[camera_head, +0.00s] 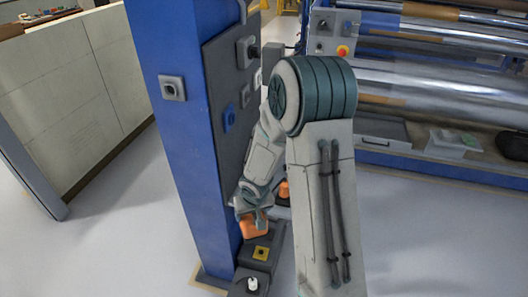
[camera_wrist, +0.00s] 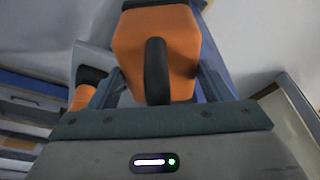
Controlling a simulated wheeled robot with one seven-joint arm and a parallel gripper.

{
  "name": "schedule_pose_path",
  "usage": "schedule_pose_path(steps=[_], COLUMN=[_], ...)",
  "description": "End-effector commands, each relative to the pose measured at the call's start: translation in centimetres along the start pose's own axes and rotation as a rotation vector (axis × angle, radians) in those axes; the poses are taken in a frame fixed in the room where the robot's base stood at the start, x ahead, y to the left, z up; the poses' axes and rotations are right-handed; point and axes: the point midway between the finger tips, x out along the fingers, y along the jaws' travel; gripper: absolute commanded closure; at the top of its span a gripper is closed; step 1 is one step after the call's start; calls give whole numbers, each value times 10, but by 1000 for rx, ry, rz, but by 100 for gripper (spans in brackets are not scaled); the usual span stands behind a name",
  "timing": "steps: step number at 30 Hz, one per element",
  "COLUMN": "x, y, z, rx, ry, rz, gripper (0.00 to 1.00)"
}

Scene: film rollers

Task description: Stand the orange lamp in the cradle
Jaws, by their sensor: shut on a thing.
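An orange lamp (camera_head: 255,229) hangs under my gripper (camera_head: 257,212), low beside the blue column. In the wrist view the lamp (camera_wrist: 187,42) is a chunky orange body with a dark curved handle (camera_wrist: 156,70). It lies between the two fingers of my gripper (camera_wrist: 160,85), which is shut on it. A second, smaller orange thing (camera_head: 284,189) is behind and to the right; an orange thing also shows at the left of the wrist view (camera_wrist: 86,92). I cannot make out the cradle for certain; my arm hides part of the area behind the gripper.
The blue column (camera_head: 176,120) with a dark panel of switches (camera_head: 226,85) stands close to my gripper's left. Grey boxes with a yellow-framed button (camera_head: 261,252) and a white knob (camera_head: 252,284) stand below it. Large film rollers (camera_head: 440,90) are at right. Floor at left is clear.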

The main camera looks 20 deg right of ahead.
Motion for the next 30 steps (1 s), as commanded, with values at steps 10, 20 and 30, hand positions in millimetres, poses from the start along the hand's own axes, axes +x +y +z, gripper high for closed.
schedule_pose_path(steps=[10,20,30], x=[-10,-28,-102], y=[0,25,122], z=[-2,-20,-89], rx=[3,62,300], ry=[-2,7,14], rz=[-1,17,84], gripper=[90,90,90])
